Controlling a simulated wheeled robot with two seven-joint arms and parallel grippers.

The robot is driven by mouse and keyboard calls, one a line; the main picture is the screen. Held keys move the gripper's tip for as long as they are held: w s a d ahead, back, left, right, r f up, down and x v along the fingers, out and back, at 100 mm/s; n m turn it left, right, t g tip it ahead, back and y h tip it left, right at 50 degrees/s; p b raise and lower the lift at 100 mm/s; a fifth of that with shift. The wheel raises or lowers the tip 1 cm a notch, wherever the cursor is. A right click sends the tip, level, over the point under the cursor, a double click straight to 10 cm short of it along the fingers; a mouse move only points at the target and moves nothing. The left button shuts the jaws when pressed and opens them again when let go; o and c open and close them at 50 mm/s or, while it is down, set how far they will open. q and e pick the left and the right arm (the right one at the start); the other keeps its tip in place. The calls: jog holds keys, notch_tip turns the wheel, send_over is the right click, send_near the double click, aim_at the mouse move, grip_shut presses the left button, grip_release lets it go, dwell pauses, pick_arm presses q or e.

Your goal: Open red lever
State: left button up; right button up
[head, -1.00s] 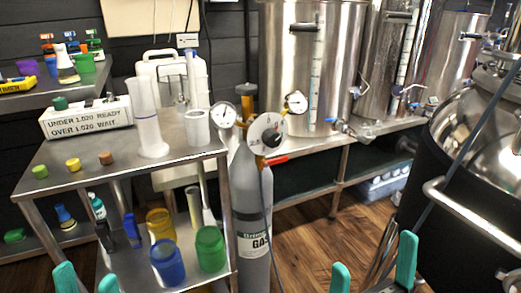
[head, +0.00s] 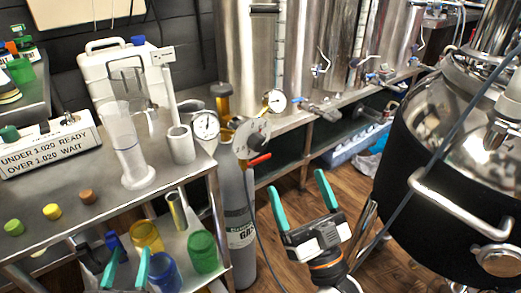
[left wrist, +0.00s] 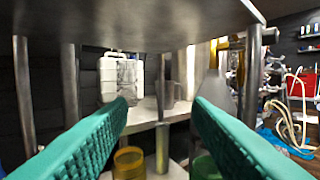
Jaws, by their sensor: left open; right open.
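The red lever (head: 259,160) sticks out to the right from the brass valve at the top of the grey gas cylinder (head: 238,215) in the head view. My right gripper (head: 301,188) is open and empty, its teal fingers pointing up, to the right of and a little below the lever, not touching it. My left gripper (head: 130,264) is open at the lower left, in front of the steel cart. In the left wrist view its fingers (left wrist: 160,108) are spread beneath a metal shelf with nothing between them. I cannot make out the lever in that view.
Two round gauges, one on the left (head: 206,125) and one on the right (head: 274,101), flank the valve. The steel cart (head: 70,190) carries a glass cylinder (head: 125,145), a sign and coloured caps. A large dark kettle (head: 430,165) stands right. Wood floor lies between.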

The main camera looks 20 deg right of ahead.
jog(key=w+d+n+g+p, duration=0.1)
jog(key=w+g+p, duration=0.2)
jog(key=n+g+y+p, duration=0.2)
jog(key=g+y+p, duration=0.1)
jog(key=g+p, duration=0.3)
send_near(260, 159)
jog(key=x, duration=0.7)
jog(key=shift+w+a, duration=0.1)
jog(key=shift+w, duration=0.05)
pick_arm(q)
jog(key=s+a+f+g+y, duration=0.2)
jog(key=s+a+f+g, duration=0.1)
jog(key=s+f+g, duration=0.4)
jog(key=s+a+f+g+y, duration=0.2)
jog(key=s+a+f+g, duration=0.1)
jog(key=s+f+g, duration=0.4)
jog(key=shift+s+a+f+n+g+y, duration=0.35)
jog(key=shift+f+g, duration=0.65)
jog(key=shift+f, duration=0.75)
pick_arm(e)
jog(key=shift+w+a, duration=0.25)
jog(key=shift+w, duration=0.4)
jog(key=shift+c, duration=0.4)
jog(key=c, duration=0.9)
